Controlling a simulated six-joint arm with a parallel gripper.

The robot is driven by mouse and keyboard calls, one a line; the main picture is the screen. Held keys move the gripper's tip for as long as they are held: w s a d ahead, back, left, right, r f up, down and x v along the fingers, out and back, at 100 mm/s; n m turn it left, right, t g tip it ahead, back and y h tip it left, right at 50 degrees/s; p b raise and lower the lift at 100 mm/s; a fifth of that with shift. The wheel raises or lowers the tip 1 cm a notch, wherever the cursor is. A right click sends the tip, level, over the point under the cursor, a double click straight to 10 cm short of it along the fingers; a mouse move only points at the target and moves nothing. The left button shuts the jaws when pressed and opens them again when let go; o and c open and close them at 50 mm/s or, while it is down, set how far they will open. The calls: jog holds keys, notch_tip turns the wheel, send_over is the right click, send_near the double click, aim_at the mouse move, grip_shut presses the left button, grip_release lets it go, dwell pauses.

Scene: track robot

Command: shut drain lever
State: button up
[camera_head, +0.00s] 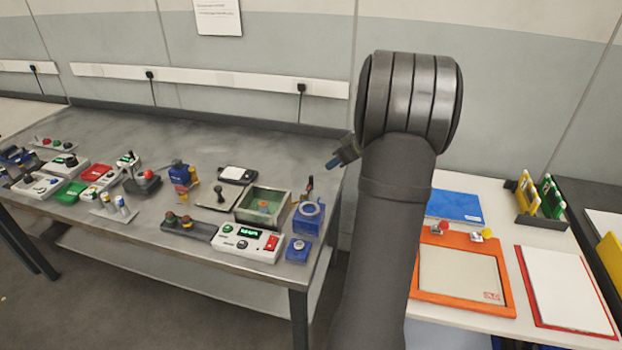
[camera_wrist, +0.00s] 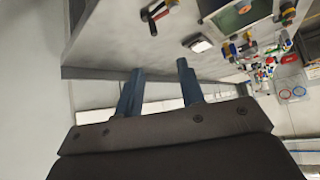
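My gripper (camera_head: 334,163) shows at the left of my arm in the head view, above the table's right end. In the wrist view its two blue fingers (camera_wrist: 160,68) stand apart with nothing between them. A green-floored open tank (camera_head: 263,206) stands near the table's right end; it also shows at the top of the wrist view (camera_wrist: 234,17). A small upright dark lever (camera_head: 310,184) stands behind the tank's right side. A black-handled part (camera_wrist: 152,18) shows at the wrist view's top. I cannot tell for certain which part is the drain lever. My gripper touches none of these.
A blue block with a pale ring (camera_head: 308,214), a white control box (camera_head: 246,243) and a small scale (camera_head: 237,174) crowd around the tank. More devices fill the grey table (camera_head: 130,125) leftward. A white table (camera_head: 560,238) with an orange-framed board (camera_head: 462,313) stands at right.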

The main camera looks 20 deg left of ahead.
aim_at(312, 177)
jog(key=shift+n+y, duration=0.3)
jog(key=x, duration=1.2)
jog(key=w+d+x, duration=0.1)
jog(key=x, duration=0.4)
jog(key=shift+w+a+f, duration=0.15)
jog(key=shift+w+f, duration=0.1)
jog(key=shift+f, duration=0.3)
grip_shut()
